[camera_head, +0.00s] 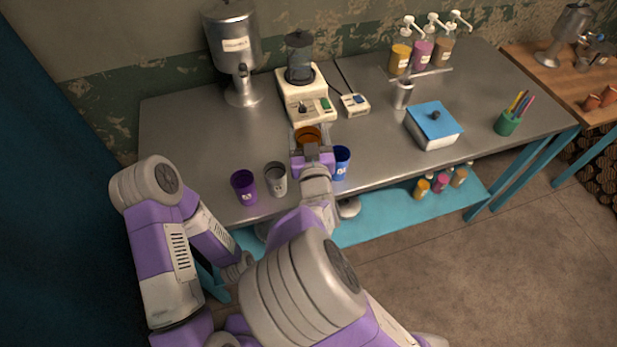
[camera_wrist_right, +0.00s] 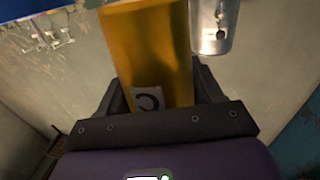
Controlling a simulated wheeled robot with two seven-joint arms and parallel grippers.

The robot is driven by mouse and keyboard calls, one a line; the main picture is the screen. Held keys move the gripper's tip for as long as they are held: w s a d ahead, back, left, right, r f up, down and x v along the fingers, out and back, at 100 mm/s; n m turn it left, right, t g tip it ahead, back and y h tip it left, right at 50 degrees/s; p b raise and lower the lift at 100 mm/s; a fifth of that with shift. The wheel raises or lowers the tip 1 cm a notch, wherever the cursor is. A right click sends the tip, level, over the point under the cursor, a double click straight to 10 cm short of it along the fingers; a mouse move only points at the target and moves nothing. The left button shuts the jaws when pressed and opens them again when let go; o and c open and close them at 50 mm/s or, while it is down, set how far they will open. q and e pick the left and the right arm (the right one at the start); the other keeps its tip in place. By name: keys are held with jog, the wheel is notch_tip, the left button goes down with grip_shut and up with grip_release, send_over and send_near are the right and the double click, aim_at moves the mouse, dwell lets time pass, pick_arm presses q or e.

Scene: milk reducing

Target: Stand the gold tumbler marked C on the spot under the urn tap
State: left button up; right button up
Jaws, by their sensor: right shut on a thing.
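The gold tumbler marked C (camera_head: 308,134) is in my right gripper (camera_head: 309,148), above the near middle of the steel table. In the right wrist view the tumbler (camera_wrist_right: 150,45) shows its white label with a dark C, and the gripper (camera_wrist_right: 155,105) is shut on it. The urn (camera_head: 234,40) stands at the back left of the table, left of the tumbler, with its tap (camera_head: 243,72) on the front. No separate mark under the tap can be made out. My left gripper (camera_head: 236,269) is low at the table's front, partly hidden; its jaws are unclear.
A purple tumbler (camera_head: 244,188), a grey one (camera_head: 276,180) and a blue one (camera_head: 341,164) stand along the front edge. A cream blender (camera_head: 304,97) stands right of the urn. A blue-lidded box (camera_head: 433,124) is further right. The table's left part is clear.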

notch_tip(320, 180, down, 10)
jog(key=b, duration=0.3)
jog(key=shift+w+r+b, duration=0.1)
jog(key=shift+w+b, duration=0.05)
jog(key=shift+b, duration=0.15)
jog(key=shift+r, duration=0.1)
jog(key=shift+f, duration=0.2)
jog(key=o, duration=1.2)
jog(key=shift+c, duration=0.2)
